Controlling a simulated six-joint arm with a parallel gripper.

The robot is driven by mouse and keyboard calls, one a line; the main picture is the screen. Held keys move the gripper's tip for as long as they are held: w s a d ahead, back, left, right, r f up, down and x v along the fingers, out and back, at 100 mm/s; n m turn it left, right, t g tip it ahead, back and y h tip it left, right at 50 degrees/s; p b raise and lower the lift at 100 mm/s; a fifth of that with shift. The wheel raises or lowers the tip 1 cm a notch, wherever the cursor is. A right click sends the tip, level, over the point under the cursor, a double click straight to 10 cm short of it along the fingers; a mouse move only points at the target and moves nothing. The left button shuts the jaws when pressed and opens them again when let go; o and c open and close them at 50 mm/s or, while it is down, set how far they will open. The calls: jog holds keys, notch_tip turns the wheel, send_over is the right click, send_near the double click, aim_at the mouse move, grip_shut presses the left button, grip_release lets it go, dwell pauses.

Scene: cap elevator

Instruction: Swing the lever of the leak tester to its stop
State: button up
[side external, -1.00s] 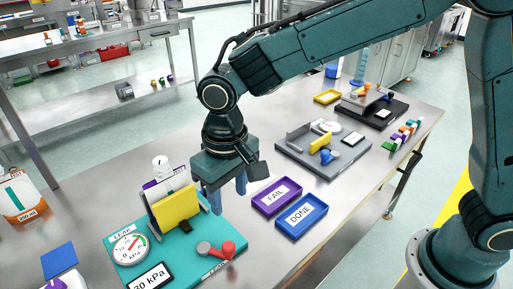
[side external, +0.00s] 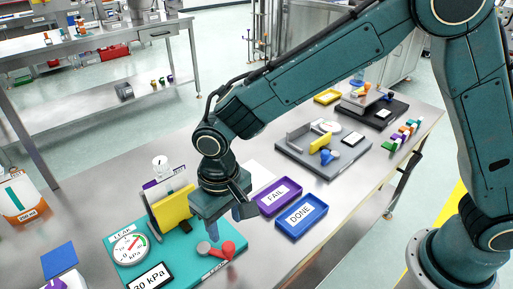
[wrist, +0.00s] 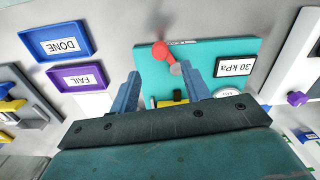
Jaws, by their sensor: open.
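The leak tester is a teal plate (side external: 190,267) at the front of the table, with a round gauge (side external: 130,248) and a kPa display (side external: 151,279). My gripper (side external: 226,223) is open and empty, pointing down above the lever side of the plate. In the wrist view its fingers (wrist: 158,75) are spread apart. I cannot tell whether either touches the lever.
A yellow block (side external: 176,208) stands upright on the tester close to my gripper's left. A purple FAIL tray (side external: 277,197) and a blue DONE tray (side external: 301,215) lie to the right. A grey fixture (side external: 323,150) stands farther back. Bare table lies in front of the trays.

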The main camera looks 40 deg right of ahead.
aim_at(228, 245)
notch_tip(228, 245, down, 8)
jog(key=shift+f, duration=0.2)
dwell(0.4)
grip_shut()
